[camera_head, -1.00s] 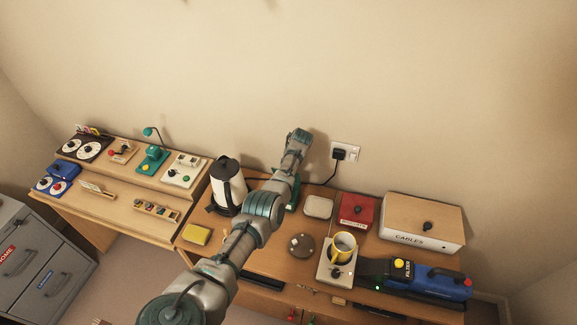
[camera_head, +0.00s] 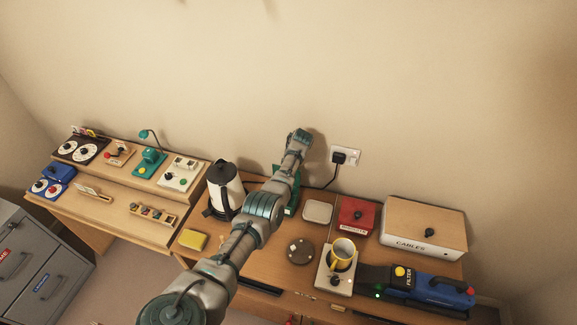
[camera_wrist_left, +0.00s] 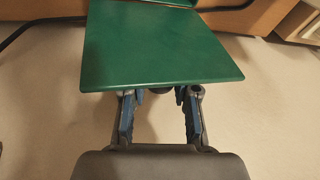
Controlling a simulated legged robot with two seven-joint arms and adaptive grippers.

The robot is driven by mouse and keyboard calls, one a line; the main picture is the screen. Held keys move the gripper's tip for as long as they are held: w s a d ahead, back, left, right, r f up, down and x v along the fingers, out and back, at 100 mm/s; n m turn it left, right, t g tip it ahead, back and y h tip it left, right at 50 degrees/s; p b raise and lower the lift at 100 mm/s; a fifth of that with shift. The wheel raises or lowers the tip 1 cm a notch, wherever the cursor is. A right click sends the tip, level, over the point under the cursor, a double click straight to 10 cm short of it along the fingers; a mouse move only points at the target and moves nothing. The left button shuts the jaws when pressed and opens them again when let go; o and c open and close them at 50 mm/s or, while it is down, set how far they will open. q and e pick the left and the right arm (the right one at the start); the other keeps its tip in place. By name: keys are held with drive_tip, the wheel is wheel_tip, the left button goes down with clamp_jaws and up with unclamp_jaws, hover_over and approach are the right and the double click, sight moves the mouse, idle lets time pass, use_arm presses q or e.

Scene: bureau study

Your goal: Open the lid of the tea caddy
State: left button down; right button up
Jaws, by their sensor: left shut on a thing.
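The tea caddy (camera_head: 292,208) is green and stands at the back of the desk. My left arm hides most of it in the head view, with small green parts showing on both sides. In the left wrist view a flat green panel, the lid (camera_wrist_left: 160,45), fills the upper middle. A second green edge shows behind its far side. My left gripper (camera_wrist_left: 160,108) has its fingers at the lid's near edge, shut on a dark knob (camera_wrist_left: 160,90) that is mostly hidden by the panel. My right gripper is not in view.
A white kettle (camera_head: 227,187) stands left of the arm. A white square tin (camera_head: 318,211), red box (camera_head: 357,215) and cable box (camera_head: 424,226) stand right. A plug (camera_head: 339,157) is on the wall.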

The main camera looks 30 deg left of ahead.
use_arm(q)
drive_tip(key=shift+d+f, duration=0.2)
drive_tip(key=shift+d, duration=0.05)
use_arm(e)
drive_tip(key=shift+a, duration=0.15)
use_arm(q)
drive_tip(key=c, duration=1.1)
unclamp_jaws()
drive_tip(key=shift+o, duration=1.2)
drive_tip(key=shift+w+f, duration=0.1)
drive_tip(key=shift+w+a+r, duration=0.1)
drive_tip(key=shift+r, duration=0.1)
drive_tip(key=v, duration=1.1)
drive_tip(key=shift+r, duration=0.2)
drive_tip(key=shift+w, duration=0.15)
